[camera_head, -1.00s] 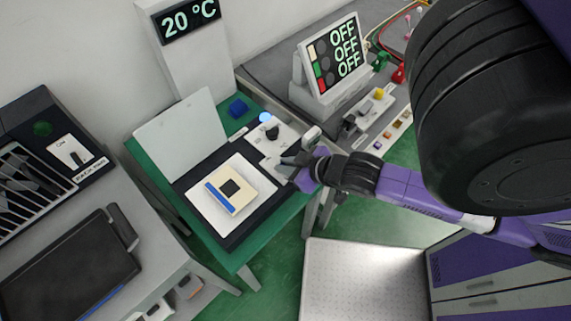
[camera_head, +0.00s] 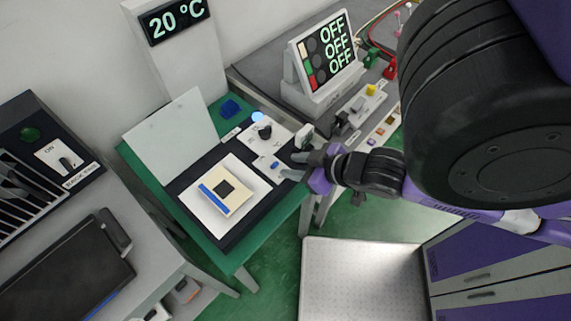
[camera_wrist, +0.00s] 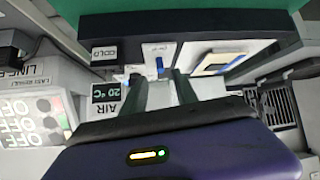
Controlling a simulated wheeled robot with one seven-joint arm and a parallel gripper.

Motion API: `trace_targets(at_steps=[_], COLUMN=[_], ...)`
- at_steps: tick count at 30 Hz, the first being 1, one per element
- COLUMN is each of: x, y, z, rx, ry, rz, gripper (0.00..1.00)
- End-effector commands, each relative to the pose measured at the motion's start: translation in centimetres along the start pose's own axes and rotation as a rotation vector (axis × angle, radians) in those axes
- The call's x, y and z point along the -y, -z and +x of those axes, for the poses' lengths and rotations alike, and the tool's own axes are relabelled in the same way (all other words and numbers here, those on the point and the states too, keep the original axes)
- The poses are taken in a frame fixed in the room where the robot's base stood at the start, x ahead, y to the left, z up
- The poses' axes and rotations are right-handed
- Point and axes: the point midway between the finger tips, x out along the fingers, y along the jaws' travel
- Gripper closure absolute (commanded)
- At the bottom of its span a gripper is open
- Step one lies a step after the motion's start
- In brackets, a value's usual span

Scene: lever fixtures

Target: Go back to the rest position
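My gripper (camera_head: 293,166) is at the right edge of the green table (camera_head: 243,253), beside a white panel (camera_head: 283,138) with a black knob (camera_head: 264,132) and a small blue lever (camera_head: 274,166). It is apart from the lever, with its fingers toward the panel. In the wrist view, my gripper (camera_wrist: 160,82) shows two dark fingers with a gap and nothing held between them. The blue lever (camera_wrist: 160,64) shows beyond the fingers there. My arm runs from the gripper to the right, and a large black joint of mine hides the upper right of the head view.
A white plate (camera_head: 240,207) with a cream and blue block lies on the table. An open white lid (camera_head: 170,137) stands behind it. A display reading OFF (camera_head: 328,48) and a 20 °C display (camera_head: 175,18) stand behind. Back fans switch (camera_head: 65,160) is left. Green floor shows below.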

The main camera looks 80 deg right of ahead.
Motion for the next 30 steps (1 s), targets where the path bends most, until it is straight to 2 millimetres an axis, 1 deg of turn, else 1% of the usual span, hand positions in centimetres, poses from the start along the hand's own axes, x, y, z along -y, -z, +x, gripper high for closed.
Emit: trace_targets(at_steps=[3,7,26,28,30], x=[0.0,0.0,0.1,0.2,0.9], y=[-0.1,0.0,0.1,0.8,2.2], z=[-1.1,-1.6,-1.7,-1.7,-1.8], rx=[0.002,0.0,-0.003,-0.031,-0.093], ry=[-0.001,0.0,0.001,0.007,0.027], rz=[-0.001,0.0,-0.005,-0.024,-0.055], gripper=[0.65,0.65,0.65,0.65,0.65])
